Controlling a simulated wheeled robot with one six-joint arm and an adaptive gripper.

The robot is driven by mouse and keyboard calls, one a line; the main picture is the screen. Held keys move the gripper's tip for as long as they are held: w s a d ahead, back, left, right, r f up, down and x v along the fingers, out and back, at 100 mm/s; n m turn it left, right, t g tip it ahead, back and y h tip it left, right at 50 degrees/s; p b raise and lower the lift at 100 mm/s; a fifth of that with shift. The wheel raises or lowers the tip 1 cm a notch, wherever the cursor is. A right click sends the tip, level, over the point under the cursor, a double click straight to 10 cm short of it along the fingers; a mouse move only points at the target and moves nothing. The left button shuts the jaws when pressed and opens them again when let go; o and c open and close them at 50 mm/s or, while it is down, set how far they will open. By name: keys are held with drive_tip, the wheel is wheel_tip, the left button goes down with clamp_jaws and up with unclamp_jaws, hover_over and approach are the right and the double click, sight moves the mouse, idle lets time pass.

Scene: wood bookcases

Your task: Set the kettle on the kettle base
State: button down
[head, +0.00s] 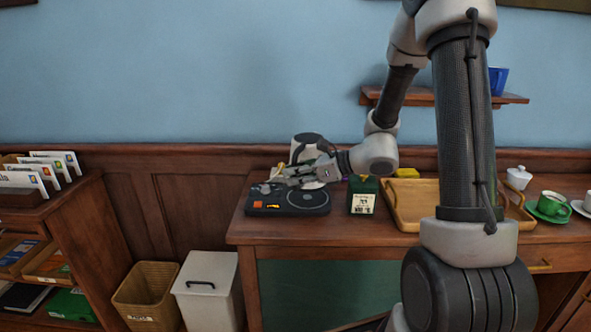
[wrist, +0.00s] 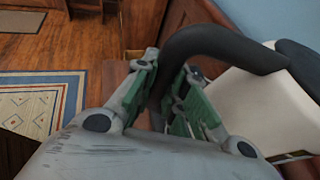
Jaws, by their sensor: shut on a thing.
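The white kettle (head: 299,151) has a black handle and dark top. It appears roughly upright above the rear of the kettle base (head: 257,211), a flat black unit with a round disc and an orange display. I cannot tell whether its bottom touches the base. My gripper (head: 285,180) comes in from the right, in front of the kettle, hiding part of it. In the wrist view, its green-padded fingers (wrist: 172,98) are closed around the black kettle handle (wrist: 215,42), with the white kettle body (wrist: 262,110) to the right.
A dark green box (head: 362,196) stands right of the base. A wooden tray (head: 408,220) is farther right, with a white pot (head: 519,177) and green cup (head: 551,204) beyond. A white bin (head: 208,290) and wicker basket (head: 145,295) stand on the floor left of the desk.

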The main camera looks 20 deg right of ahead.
drive_tip(key=shift+f, duration=2.7)
drive_tip(key=c, duration=1.7)
unclamp_jaws()
drive_tip(key=shift+c, duration=0.2)
drive_tip(key=shift+d, duration=0.1)
approach(298, 187)
drive_tip(key=shift+s+f, duration=0.2)
drive_tip(key=shift+f, duration=0.35)
